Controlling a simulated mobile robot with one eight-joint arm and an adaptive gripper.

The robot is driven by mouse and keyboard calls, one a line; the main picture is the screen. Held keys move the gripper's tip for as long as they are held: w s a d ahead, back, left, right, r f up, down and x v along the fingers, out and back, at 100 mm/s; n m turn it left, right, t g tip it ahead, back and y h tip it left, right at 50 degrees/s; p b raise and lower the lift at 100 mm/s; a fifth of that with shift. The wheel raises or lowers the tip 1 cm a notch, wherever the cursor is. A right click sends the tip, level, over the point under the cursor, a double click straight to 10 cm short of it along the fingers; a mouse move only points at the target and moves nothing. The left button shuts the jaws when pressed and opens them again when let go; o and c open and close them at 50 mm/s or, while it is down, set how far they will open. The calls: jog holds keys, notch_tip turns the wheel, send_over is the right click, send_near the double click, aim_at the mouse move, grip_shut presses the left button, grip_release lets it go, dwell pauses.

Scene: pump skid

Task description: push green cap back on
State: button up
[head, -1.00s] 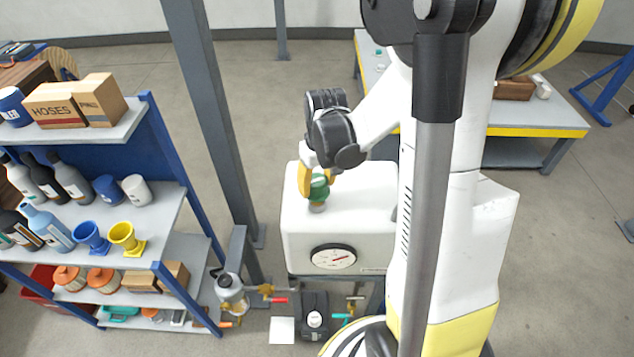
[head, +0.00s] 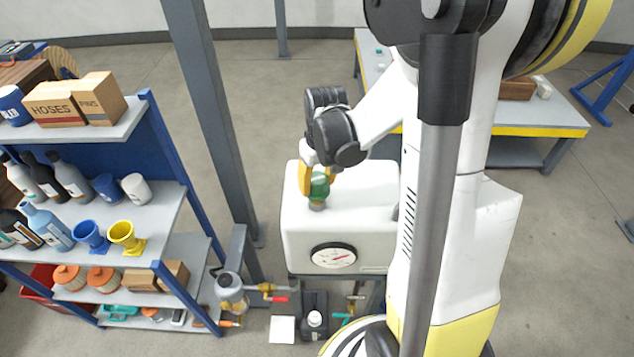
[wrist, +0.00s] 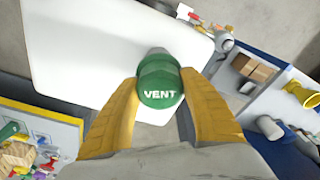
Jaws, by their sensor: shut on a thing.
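The green cap (wrist: 159,84), marked VENT, sits between the two yellow fingers of my gripper (wrist: 160,97) in the wrist view. My gripper is shut on it. In the head view the green cap (head: 319,186) is at the top of a short metal neck (head: 317,205) on the white tank (head: 362,208). My gripper (head: 318,178) comes down on it from above. The cap looks upright and in line with the neck. I cannot tell whether it is fully seated, as the fingers hide part of it.
A round gauge (head: 333,256) is on the tank's front. A blue-framed shelf (head: 165,190) with bottles, funnels and boxes stands at the left. A grey post (head: 212,120) rises between shelf and tank. A workbench (head: 515,120) stands behind at the right.

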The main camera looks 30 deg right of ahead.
jog(key=shift+f+b, duration=1.65)
jog(key=shift+f, duration=0.1)
dwell(0.3)
jog(key=o, duration=1.4)
jog(key=shift+r, duration=0.1)
jog(key=r, duration=0.4)
jog(key=s+r, duration=0.1)
jog(key=r, duration=0.7)
jog(key=shift+s, duration=0.2)
jog(key=shift+f, duration=0.1)
jog(key=s+a+f+t+b, duration=0.3)
jog(key=s+a+t+b, duration=0.2)
jog(key=a, duration=0.8)
jog(key=s+b, duration=0.2)
jog(key=s, duration=0.2)
jog(key=shift+s+a+f+t, duration=0.2)
jog(key=shift+a+f+t, duration=0.1)
jog(key=shift+t, duration=0.1)
